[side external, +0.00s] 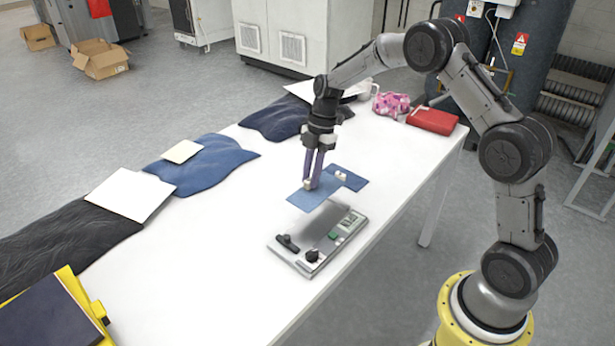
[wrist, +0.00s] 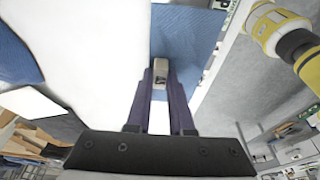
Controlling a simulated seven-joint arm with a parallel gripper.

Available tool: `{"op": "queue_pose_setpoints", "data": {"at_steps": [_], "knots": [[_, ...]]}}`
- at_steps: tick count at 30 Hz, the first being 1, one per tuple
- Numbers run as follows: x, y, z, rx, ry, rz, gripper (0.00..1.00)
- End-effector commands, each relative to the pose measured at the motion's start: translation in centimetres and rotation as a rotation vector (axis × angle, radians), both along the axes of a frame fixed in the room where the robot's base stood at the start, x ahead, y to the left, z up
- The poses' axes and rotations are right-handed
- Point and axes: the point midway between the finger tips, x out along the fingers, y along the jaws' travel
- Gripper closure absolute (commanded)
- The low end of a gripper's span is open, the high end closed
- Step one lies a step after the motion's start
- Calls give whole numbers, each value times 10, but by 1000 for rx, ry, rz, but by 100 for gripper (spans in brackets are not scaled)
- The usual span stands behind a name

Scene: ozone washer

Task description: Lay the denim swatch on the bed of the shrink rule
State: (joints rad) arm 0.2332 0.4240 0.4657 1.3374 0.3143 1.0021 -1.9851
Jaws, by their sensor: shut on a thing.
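My gripper (side external: 310,183) is shut on the small pale tab of a light blue denim swatch (side external: 309,198). The swatch hangs roughly level, apparently above the table, by the far end of the shrink rule. In the wrist view, my fingertips (wrist: 160,72) hold the tab, and the swatch (wrist: 185,38) spreads beyond them. The shrink rule (side external: 322,240) is a flat grey device with black knobs and a green part, lying on the table with a dark shadow across its bed. Its edge shows only partly in the wrist view.
Folded denim (side external: 208,168) and black cloth with white cards line the table's left edge. A red case (side external: 432,120) and a pink patterned item (side external: 391,104) stand at the far end.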

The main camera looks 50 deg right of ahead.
Motion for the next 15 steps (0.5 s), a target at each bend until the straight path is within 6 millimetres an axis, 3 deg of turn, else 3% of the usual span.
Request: {"op": "queue_pose_setpoints", "data": {"at_steps": [7, 15], "knots": [[0, 1, -4, 4, 0, 1, 100], [0, 1, -22, 4, 2, 0, 100]]}}
